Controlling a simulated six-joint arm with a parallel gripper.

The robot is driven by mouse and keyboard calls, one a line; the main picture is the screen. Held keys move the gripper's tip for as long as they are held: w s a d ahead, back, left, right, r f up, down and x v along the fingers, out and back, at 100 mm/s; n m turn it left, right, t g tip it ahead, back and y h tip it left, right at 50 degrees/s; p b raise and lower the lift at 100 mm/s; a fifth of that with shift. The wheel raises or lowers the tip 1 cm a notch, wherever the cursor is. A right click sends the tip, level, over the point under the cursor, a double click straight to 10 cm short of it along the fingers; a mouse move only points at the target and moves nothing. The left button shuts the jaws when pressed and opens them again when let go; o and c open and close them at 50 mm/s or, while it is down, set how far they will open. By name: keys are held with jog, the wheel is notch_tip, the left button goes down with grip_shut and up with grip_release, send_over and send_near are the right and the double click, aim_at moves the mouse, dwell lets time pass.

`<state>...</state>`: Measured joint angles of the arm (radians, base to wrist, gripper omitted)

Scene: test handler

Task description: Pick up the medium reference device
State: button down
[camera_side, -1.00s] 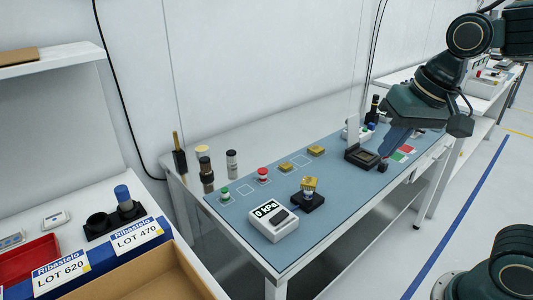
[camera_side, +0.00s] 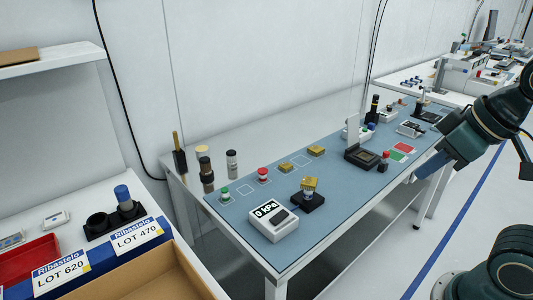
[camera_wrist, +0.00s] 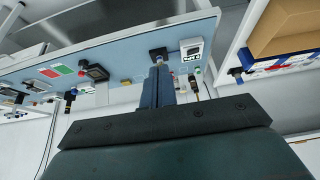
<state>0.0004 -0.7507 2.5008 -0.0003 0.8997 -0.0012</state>
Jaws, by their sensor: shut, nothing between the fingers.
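Gold-coloured blocks, likely the reference devices, are on the blue mat in the side view: one (camera_side: 286,167) and another (camera_side: 316,151) lie towards the back, and a third (camera_side: 310,184) sits on a small black stand (camera_side: 309,202). I cannot tell which is the medium one. My gripper (camera_side: 414,177) is at the front right edge of the bench, well right of the blocks and apart from them. In the wrist view my gripper (camera_wrist: 158,66) has its blue fingers together, with nothing between them.
A white "0 kPa" gauge (camera_side: 274,221) stands at the mat's near end. Green (camera_side: 225,194) and red (camera_side: 263,173) buttons are along the back. A dark open socket (camera_side: 361,156) and red and green patches (camera_side: 404,147) are nearer my gripper. Bare mat (camera_side: 335,180) lies between.

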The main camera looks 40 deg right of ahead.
jog(key=c, duration=2.1)
grip_release()
jog(key=o, duration=1.3)
jog(key=w+d+r+m+g, duration=0.1)
jog(key=w+r+m+g, duration=0.15)
jog(key=w+m, duration=0.75)
jog(key=w+d+f+m+g, duration=0.1)
jog(key=w+f, duration=0.2)
jog(key=w, duration=0.6)
jog(key=w+f+m+g, duration=0.1)
jog(key=w+f, duration=0.3)
jog(key=w, duration=0.4)
jog(key=shift+w+d+f+g, duration=0.25)
jog(key=shift+w+d+g, duration=0.1)
jog(key=shift+g, duration=0.2)
send_over(309, 181)
jog(key=shift+f, duration=4.3)
